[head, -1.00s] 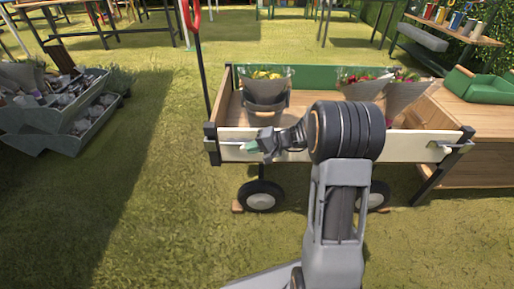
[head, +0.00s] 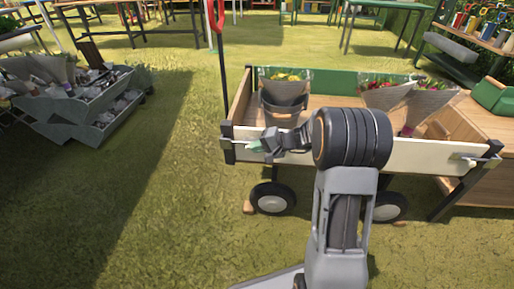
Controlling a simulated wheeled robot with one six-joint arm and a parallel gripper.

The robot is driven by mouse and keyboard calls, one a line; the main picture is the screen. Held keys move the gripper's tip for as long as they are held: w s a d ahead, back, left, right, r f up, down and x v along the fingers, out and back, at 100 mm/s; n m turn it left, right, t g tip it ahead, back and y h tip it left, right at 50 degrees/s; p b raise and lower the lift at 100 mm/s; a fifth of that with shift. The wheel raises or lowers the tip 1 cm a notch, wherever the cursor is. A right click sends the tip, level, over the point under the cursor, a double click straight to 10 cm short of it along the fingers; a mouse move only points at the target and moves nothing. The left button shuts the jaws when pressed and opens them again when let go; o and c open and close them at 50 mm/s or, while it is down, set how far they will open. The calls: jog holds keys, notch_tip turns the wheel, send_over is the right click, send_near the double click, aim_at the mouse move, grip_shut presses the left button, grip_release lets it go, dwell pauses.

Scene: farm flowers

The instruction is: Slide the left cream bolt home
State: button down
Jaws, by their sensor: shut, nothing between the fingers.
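The left cream bolt (head: 236,140) shows as a thin light rod at the left end of the wagon's cream front board (head: 400,155), by the dark corner post (head: 227,140). My gripper (head: 254,146) is shut and empty in front of the board's left end, at the right end of the bolt. Whether the fingertips touch the bolt I cannot tell. My wrist hides the middle of the board. The right bolt (head: 478,158) shows at the board's other end.
The wagon holds a grey bucket (head: 284,108) with yellow flowers and wrapped bouquets (head: 390,93). Its wheel (head: 272,198) stands on the grass. A tiered grey stand (head: 75,110) is at left. Open grass lies between the stand and the wagon.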

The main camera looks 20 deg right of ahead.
jog(key=p+v, duration=0.3)
jog(key=v, duration=1.1)
jog(key=shift+p, duration=0.35)
jog(key=shift+r, duration=0.1)
jog(key=s+a+r+n+g+h+p, duration=0.1)
jog(key=s+a+r+n+h+p, duration=0.1)
jog(key=s+r+p, duration=0.4)
jog(key=s+a+r+n+g+h+p, duration=0.1)
jog(key=s+a+r+h+p, duration=0.4)
jog(key=r+p, duration=0.9)
jog(key=s+a+r+n+g+h+p, duration=0.1)
jog(key=s+a+r+n+h+p, duration=0.2)
jog(key=s+r+p, duration=0.4)
jog(key=shift+a+r+n+h+p, duration=0.35)
jog(key=shift+a+r+p, duration=0.4)
jog(key=shift+r+p, duration=1.9)
jog(key=c, duration=1.8)
grip_release()
jog(key=shift+r+b, duration=0.6)
jog(key=shift+b, duration=0.05)
jog(key=shift+c, duration=0.2)
